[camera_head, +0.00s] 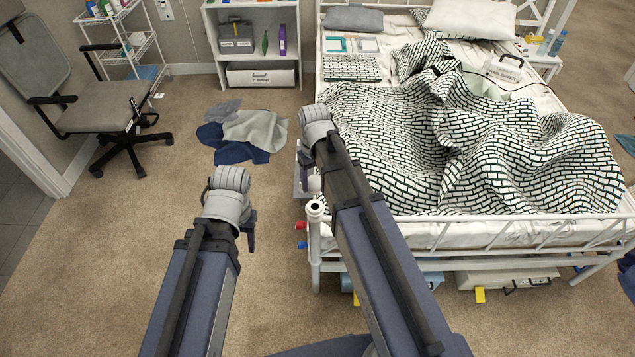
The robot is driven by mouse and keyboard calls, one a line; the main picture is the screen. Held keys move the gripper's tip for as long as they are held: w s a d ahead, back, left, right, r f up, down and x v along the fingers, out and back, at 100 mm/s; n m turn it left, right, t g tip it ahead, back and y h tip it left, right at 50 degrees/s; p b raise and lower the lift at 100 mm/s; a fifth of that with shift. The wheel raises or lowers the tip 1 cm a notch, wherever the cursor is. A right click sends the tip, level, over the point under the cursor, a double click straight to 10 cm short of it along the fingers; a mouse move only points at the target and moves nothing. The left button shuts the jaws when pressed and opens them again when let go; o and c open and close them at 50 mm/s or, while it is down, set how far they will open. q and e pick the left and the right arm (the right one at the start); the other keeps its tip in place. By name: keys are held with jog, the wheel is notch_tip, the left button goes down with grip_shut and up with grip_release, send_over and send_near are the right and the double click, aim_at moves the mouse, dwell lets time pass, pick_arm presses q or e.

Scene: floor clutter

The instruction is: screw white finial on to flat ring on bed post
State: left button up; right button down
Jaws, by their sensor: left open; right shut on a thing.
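The near-left bed post (315,232) is white and stands upright, with a flat ring (315,207) and a dark hole at its top. My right gripper (305,178) points down just above the post and is shut on the white finial (314,183). The finial appears a little above the ring, with a small gap between them; its lower end is hard to make out. My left gripper (250,238) hangs left of the post, apart from it. It is open and looks empty, with its fingers mostly hidden behind its wrist.
The white metal bed (450,225) with a patterned blanket (480,130) fills the right. Storage boxes (505,280) sit under it. Crumpled clothes (245,135) lie on the carpet. An office chair (95,110) stands at far left. The carpet at lower left is clear.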

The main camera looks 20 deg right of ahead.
aim_at(315, 193)
notch_tip(315, 193, down, 6)
jog(key=b, duration=0.6)
jog(key=shift+r, duration=0.15)
jog(key=shift+f+b, duration=1.2)
jog(key=shift+f, duration=0.1)
dwell(1.3)
jog(key=shift+c, duration=0.2)
grip_release()
jog(key=shift+r, duration=0.1)
jog(key=shift+r, duration=0.1)
notch_tip(315, 193, up, 8)
jog(key=p, duration=0.8)
jog(key=shift+f, duration=0.2)
